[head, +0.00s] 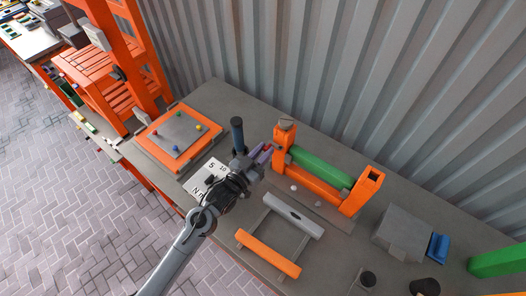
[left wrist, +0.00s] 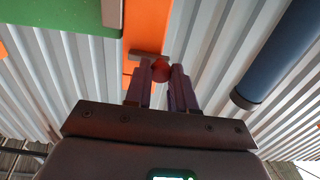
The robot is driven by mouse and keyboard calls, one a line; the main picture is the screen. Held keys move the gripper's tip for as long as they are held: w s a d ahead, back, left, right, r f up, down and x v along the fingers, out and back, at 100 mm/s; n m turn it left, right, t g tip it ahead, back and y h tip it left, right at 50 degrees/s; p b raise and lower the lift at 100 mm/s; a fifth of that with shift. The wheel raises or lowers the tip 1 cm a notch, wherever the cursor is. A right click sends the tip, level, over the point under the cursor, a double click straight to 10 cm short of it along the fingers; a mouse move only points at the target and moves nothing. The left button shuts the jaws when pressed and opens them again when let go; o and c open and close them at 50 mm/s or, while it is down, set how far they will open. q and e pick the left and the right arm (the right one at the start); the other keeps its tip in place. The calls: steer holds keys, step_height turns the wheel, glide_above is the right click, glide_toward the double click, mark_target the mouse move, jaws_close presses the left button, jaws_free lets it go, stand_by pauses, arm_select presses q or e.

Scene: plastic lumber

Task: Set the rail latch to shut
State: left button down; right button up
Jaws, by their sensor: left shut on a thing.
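The orange rail stand (head: 313,182) has two orange posts with a green rail (head: 320,167) between them. My left gripper (head: 265,152) is beside its left post (head: 281,145). In the left wrist view the fingers (left wrist: 161,75) are shut on a round red knob (left wrist: 160,70), which lies between their tips. The orange post (left wrist: 147,30) is right behind the knob, with a small grey bar (left wrist: 150,56) across it beside the fingertips. The gripper partly hides the latch, and I cannot tell its setting. My right gripper is not in view.
A dark upright cylinder (head: 237,134) stands close behind my left gripper; it also shows in the left wrist view (left wrist: 275,60). An orange-edged board (head: 178,137) with coloured knobs lies to the left. A low frame (head: 270,254) with an orange bar is in front. A corrugated wall (head: 350,70) rises behind.

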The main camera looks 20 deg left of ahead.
mark_target(279, 149)
arm_select(q)
steer(key=d, duration=0.1)
steer(key=d+p, duration=0.1)
steer(key=d, duration=0.1)
steer(key=shift+s+d, duration=0.2)
steer(key=shift+s, duration=0.2)
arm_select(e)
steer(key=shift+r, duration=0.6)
arm_select(q)
steer(key=shift+a, duration=0.1)
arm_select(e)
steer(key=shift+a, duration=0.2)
arm_select(q)
steer(key=c, duration=1.3)
jaws_free()
steer(key=o, duration=0.3)
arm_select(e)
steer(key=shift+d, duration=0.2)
arm_select(q)
steer(key=shift+o, duration=0.2)
steer(key=shift+s+a, duration=0.1)
steer(key=shift+s, duration=0.5)
steer(key=v, duration=0.9)
steer(key=shift+s, duration=0.3)
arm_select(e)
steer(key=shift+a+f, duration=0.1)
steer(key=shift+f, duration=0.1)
arm_select(q)
steer(key=shift+a, duration=0.1)
